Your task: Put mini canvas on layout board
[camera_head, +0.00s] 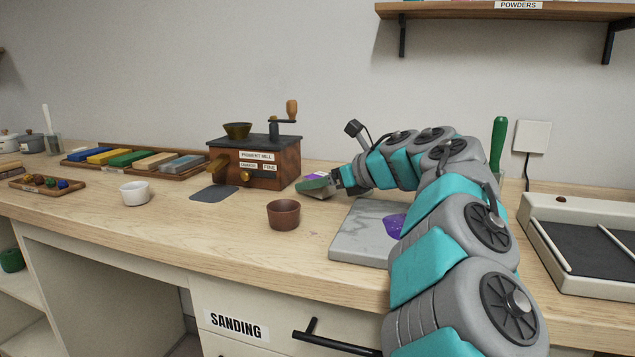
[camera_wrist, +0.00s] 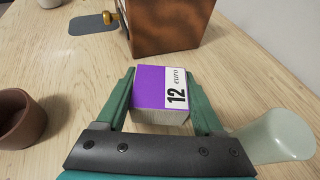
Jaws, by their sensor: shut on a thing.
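A small purple and white block marked "12 euro" (camera_wrist: 160,88), apparently the mini canvas, sits between the two green fingers of my gripper (camera_wrist: 160,98). In the head view my gripper (camera_head: 332,184) is at the front right corner of the pigment mill, with the block's purple side (camera_head: 316,176) partly showing. I cannot tell whether the block touches the table.
A brown cup (camera_head: 283,214) is in front, a white bowl (camera_head: 135,193) further left. A marble slab (camera_head: 355,237) with purple powder lies under my arm. A pale green rounded object (camera_wrist: 283,137) is right of my gripper.

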